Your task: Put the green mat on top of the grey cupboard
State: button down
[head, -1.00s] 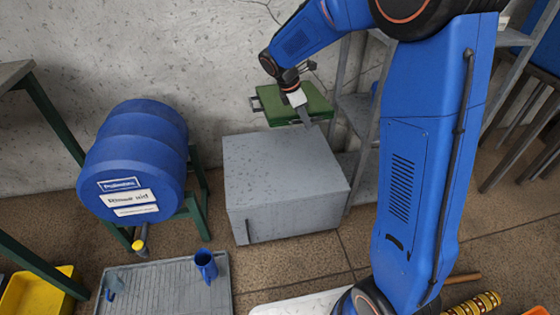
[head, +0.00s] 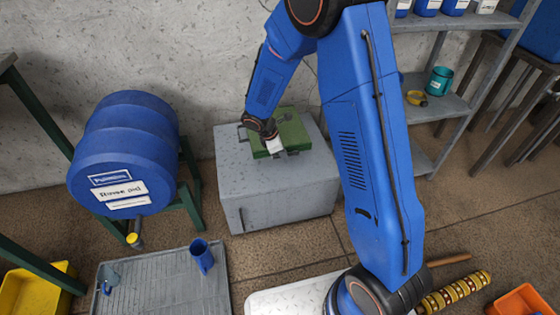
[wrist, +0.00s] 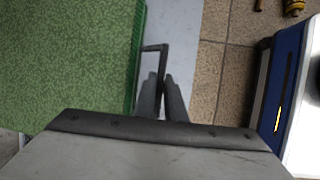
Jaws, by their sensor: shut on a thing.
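The green mat (head: 292,131) is a flat, thick slab with dark handles at its sides. In the head view it lies over the top of the grey cupboard (head: 278,197), within its outline; I cannot tell whether it touches the top. My gripper (head: 275,150) is at the mat's near side, shut on a handle. In the wrist view the mat (wrist: 65,60) fills the left, and my gripper's fingers (wrist: 160,92) close around the dark handle at its edge. A strip of the cupboard top (wrist: 185,45) shows beside it.
A blue barrel (head: 122,155) on a green stand is left of the cupboard. A grey shelf rack (head: 450,105) with bottles and cups stands to the right. Bare floor separates tray and cupboard.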

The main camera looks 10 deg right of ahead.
jog(key=shift+f, duration=3.55)
jog(key=c, duration=1.8)
grip_release()
jog(key=shift+r, duration=0.15)
